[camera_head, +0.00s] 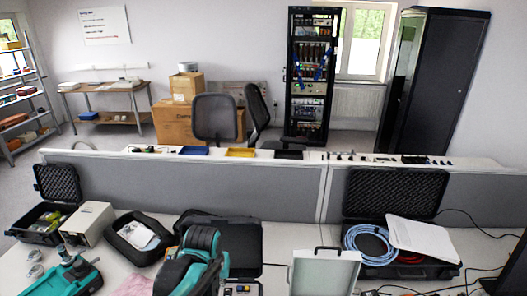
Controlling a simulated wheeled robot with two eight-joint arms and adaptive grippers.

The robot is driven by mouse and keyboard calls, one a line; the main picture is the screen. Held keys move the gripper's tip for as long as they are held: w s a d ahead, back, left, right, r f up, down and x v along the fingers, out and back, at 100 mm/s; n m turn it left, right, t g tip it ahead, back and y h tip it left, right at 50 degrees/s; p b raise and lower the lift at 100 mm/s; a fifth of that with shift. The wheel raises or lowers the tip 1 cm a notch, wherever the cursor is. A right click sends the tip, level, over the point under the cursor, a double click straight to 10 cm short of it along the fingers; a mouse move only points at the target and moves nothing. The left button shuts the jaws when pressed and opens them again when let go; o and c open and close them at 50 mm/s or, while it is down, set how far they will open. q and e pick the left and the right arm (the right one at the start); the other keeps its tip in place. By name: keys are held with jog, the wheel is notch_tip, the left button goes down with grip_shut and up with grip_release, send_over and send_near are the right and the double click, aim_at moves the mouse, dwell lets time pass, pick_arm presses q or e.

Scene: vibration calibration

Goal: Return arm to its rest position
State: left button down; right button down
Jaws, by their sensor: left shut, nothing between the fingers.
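My left gripper (198,254), teal and black, shows at the bottom of the head view, left of the middle. It is shut and empty, in front of an open black case (243,245) on the white table (285,235). Its fingertips are hard to make out. My right gripper is not in view.
A teal device (75,278) stands at the lower left. Near it are a beige box (88,222), a black pouch (140,238) and an open foam-lined case (57,185). A pale lidded box (325,270) and a case with blue cable (368,240) are at right. A grey partition (230,190) stands behind.

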pick_arm(q)
jog(key=s+a+f+t+b, duration=0.1)
jog(key=s+t+b, duration=0.1)
jog(key=s, duration=0.4)
jog(key=s+a+f+t+b, duration=0.1)
jog(key=s+f+t+b, duration=0.1)
jog(key=s+b, duration=0.2)
jog(key=s, duration=0.3)
jog(key=shift+a, duration=0.35)
